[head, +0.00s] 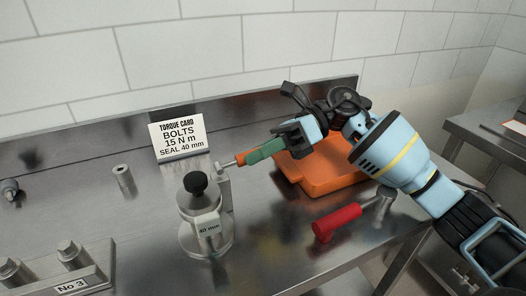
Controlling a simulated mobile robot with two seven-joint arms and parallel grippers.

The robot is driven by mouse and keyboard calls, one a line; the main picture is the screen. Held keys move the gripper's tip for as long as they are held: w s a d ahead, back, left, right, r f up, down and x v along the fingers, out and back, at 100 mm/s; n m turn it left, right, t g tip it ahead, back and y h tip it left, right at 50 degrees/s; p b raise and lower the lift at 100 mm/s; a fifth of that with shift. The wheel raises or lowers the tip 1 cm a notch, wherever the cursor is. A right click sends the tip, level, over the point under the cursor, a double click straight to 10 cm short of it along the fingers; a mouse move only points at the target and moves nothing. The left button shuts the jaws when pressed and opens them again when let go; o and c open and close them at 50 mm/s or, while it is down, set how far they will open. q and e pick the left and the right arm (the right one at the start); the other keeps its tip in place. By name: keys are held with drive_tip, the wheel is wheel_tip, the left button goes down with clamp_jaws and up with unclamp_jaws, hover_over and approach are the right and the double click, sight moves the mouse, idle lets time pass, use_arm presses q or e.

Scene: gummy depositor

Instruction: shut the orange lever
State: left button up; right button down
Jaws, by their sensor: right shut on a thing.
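The orange lever (241,159) is a short orange grip on a thin metal rod. The rod reaches left to a small metal post beside the steel cylinder (206,229), which has a black knob and a "40 mm" label. The lever sticks out to the right and slightly upward. My right gripper (252,155), with green fingers, comes in from the right and is shut on the orange lever; the fingers hide part of its grip. My left gripper is not in view.
An orange tray (322,186) lies behind and below my right gripper. A red-handled tool (337,223) lies near the front edge. The torque card (179,137) stands behind the cylinder. A small metal cylinder (123,180) and a "No 3" block (72,287) are at left.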

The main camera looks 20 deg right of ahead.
idle(0.3)
drive_tip(key=c, duration=1.3)
unclamp_jaws()
drive_tip(key=shift+b+v, duration=0.5)
drive_tip(key=shift+v, duration=3.4)
drive_tip(key=shift+f, duration=0.1)
